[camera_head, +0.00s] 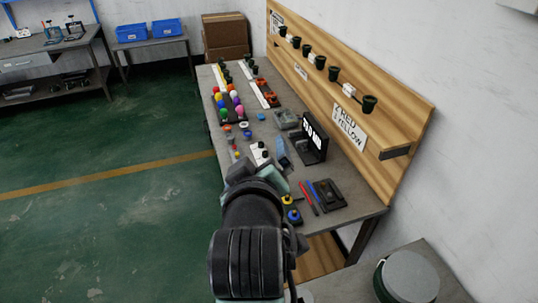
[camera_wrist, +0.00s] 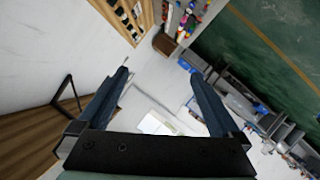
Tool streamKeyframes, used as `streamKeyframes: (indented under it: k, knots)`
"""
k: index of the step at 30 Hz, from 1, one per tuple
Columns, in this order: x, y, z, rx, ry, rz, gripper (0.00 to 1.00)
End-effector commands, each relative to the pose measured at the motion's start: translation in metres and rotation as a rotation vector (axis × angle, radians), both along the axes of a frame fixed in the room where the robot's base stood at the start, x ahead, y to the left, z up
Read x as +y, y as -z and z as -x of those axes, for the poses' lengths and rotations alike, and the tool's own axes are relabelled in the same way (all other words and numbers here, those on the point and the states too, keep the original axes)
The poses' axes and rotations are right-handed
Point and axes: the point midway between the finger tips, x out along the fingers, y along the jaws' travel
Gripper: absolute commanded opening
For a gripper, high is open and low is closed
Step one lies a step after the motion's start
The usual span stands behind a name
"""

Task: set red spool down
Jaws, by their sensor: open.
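My gripper (camera_head: 258,172) is over the near part of the grey workbench (camera_head: 352,208) in the head view. In the wrist view my gripper (camera_wrist: 158,82) has its two dark fingers wide apart, with nothing between them. I cannot make out for certain which thing is the red spool. Several small coloured pieces, including an orange-red ring (camera_head: 227,128) and a blue one (camera_head: 247,134), lie on the bench beyond my gripper. A yellow-topped piece (camera_head: 287,200) and a blue-topped piece (camera_head: 293,216) stand just right of my arm.
A black display stand (camera_head: 314,138) stands on the bench, with red (camera_head: 308,198) and blue pens nearer. Rows of coloured pieces fill the far end. A wooden shelf (camera_head: 400,135) with black cups and a "2 RED 3 YELLOW" sign (camera_head: 349,126) runs along the right.

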Motion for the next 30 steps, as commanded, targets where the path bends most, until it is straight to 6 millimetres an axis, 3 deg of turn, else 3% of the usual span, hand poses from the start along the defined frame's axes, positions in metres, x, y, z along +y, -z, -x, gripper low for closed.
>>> streamKeyframes:
  k: [1,4,6,9,12,15,18,26,30]
  knots:
    - [-0.003,-0.057,-0.003,-0.162,0.02,-0.078,1.0]
    - [-0.008,-0.157,0.009,-0.456,0.028,-0.243,1.0]
    - [-0.011,-0.22,0.03,-0.646,0.01,-0.351,1.0]
    - [-0.015,-0.289,0.067,-0.868,-0.04,-0.481,1.0]
    - [-0.017,-0.332,0.101,-1.021,-0.093,-0.571,1.0]
    - [-0.019,-0.354,0.122,-1.105,-0.131,-0.622,1.0]
    - [-0.019,-0.361,0.131,-1.136,-0.145,-0.64,1.0]
    - [-0.019,-0.361,0.13,-1.135,-0.145,-0.64,1.0]
    - [-0.019,-0.343,0.129,-1.133,-0.146,-0.641,1.0]
